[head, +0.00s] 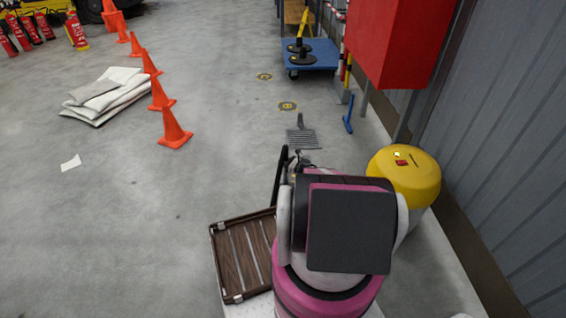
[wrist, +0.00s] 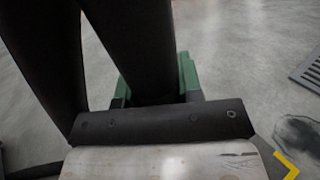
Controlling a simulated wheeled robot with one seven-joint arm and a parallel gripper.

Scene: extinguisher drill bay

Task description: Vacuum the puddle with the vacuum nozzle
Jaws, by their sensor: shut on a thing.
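My gripper (wrist: 156,78) shows green finger pads in the wrist view, shut on the black vacuum nozzle (wrist: 135,35). The nozzle's dark tube runs up and out of the wrist picture, so its tip is hidden there. In the head view, a black upright bar (head: 279,178) beside my arm looks like part of the nozzle; my arm hides most of the gripper. A dark patch (wrist: 297,133) lies on the floor at lower right in the wrist view; I cannot tell whether it is the puddle. The yellow drum (head: 408,180), seemingly the vacuum body, stands right of my arm.
A floor grate (head: 302,138) lies just beyond my arm. Orange cones (head: 174,130) line the left, near folded pale sheets (head: 108,94). A blue cart (head: 308,57) and red cabinet (head: 398,40) stand by the right wall.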

